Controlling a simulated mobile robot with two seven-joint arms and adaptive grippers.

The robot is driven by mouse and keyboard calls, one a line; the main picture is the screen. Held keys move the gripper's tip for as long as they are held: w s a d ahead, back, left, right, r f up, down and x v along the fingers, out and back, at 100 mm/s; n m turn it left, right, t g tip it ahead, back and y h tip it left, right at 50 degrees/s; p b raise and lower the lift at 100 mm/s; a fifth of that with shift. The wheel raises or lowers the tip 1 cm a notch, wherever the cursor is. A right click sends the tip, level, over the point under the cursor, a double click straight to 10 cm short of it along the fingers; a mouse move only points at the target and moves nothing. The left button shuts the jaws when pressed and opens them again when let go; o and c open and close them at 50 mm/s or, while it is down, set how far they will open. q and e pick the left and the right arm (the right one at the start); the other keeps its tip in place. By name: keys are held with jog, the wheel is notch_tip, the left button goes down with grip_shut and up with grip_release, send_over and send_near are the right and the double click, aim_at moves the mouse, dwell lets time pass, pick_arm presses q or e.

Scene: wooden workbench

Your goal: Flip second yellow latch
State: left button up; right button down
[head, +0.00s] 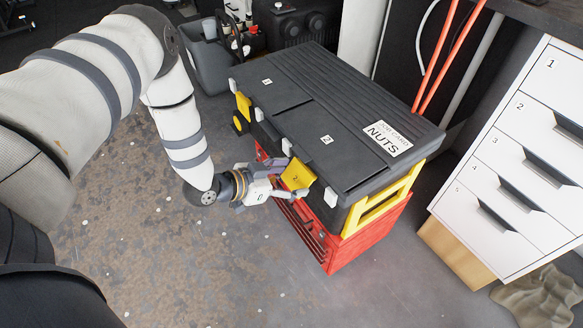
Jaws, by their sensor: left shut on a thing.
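A black toolbox (290,85) with a ribbed lid and a "NUTS" label sits in the middle of the head view. Its second yellow latch (297,175), marked 2, is on the front side near the right end and stands tilted outward. The first yellow latch (243,106) is at the left end of the same side. My left gripper (284,180) is at the second latch, with its fingers around the lower part of it, shut on it. The fingers partly hide the latch's lower edge. My right gripper is not in view.
The toolbox stands on a red crate (345,254). A white drawer cabinet (515,160) with numbered drawers is to the right. A grey bin (207,62) stands behind at the left. The speckled floor (190,270) in front is clear.

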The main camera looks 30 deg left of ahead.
aim_at(290, 187)
pick_arm(q)
jog(key=f+t+b, duration=0.1)
jog(key=b, duration=0.1)
jog(key=f+t+h+b, duration=0.1)
jog(key=t+b, duration=0.1)
jog(key=f+t+h+b, duration=0.1)
jog(key=t+b, duration=0.1)
jog(key=b, duration=0.1)
jog(key=shift+w+d+f, duration=0.15)
jog(key=shift+w+d, duration=0.05)
jog(key=shift+w, duration=0.15)
jog(key=shift+w+d+f+t+h+b, duration=0.1)
jog(key=shift+w+t+h+b, duration=0.2)
jog(key=shift+t+h+b, duration=0.65)
jog(key=shift+w+t+b, duration=0.1)
jog(key=shift+t+b, duration=0.35)
jog(key=shift+b, duration=0.15)
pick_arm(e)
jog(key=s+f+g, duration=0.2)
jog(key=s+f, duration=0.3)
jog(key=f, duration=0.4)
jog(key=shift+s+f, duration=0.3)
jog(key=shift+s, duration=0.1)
pick_arm(q)
jog(key=o, duration=1.2)
jog(key=shift+w+d, duration=0.1)
